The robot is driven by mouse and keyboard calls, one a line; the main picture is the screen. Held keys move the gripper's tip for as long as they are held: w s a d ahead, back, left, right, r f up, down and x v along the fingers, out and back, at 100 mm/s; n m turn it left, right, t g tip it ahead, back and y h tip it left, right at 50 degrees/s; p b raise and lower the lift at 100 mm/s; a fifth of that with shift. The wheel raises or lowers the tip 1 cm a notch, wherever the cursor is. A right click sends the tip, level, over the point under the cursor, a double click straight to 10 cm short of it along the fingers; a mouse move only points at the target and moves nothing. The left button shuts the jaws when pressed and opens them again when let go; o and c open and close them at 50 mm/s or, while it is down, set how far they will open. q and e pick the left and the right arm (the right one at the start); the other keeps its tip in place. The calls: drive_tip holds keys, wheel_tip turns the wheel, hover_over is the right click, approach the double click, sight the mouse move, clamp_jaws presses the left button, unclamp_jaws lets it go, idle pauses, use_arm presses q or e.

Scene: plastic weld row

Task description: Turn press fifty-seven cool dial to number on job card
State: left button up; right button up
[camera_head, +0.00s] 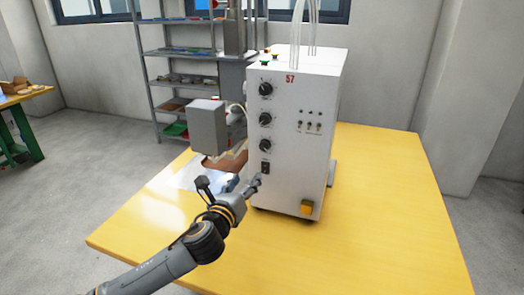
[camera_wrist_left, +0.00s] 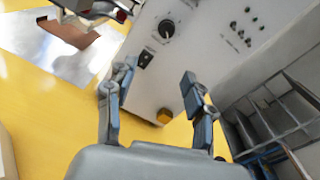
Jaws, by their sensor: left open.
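The press cabinet (camera_head: 300,150) is a white box marked 57 in red, standing on a yellow table. Three black dials run down the left of its front: a top dial (camera_head: 265,88), a middle dial (camera_head: 265,119) and a bottom dial (camera_head: 265,145). Their labels are too small to read. The bottom dial (camera_wrist_left: 166,29) also shows in the left wrist view, above a black rocker switch (camera_wrist_left: 145,60). My left gripper (camera_head: 247,185) is open and empty, low in front of the panel, below the dials. I cannot make out a job card.
Small toggle switches (camera_head: 310,125) sit right of the dials, and a yellow-orange block (camera_head: 307,207) is low on the cabinet. A grey box (camera_head: 208,126) and a brown piece (camera_head: 230,158) are left of it. The yellow table (camera_head: 385,220) is clear at right. Shelving (camera_head: 150,90) stands behind.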

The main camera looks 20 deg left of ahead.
sight(264, 147)
use_arm(q)
drive_tip(key=shift+m, duration=0.9)
drive_tip(key=w, duration=0.4)
drive_tip(key=w+r, duration=0.1)
drive_tip(key=w, duration=0.4)
drive_tip(key=w+p, duration=0.1)
drive_tip(key=w, duration=0.3)
drive_tip(key=shift+w+d+r, duration=0.1)
drive_tip(key=shift+w+r, duration=0.05)
drive_tip(key=shift+r, duration=0.1)
drive_tip(key=shift+w, duration=0.65)
use_arm(e)
drive_tip(key=shift+a+r, duration=0.35)
drive_tip(key=shift+r, duration=0.05)
drive_tip(key=shift+d, duration=0.1)
use_arm(q)
clamp_jaws()
use_arm(e)
drive_tip(key=shift+d, duration=0.1)
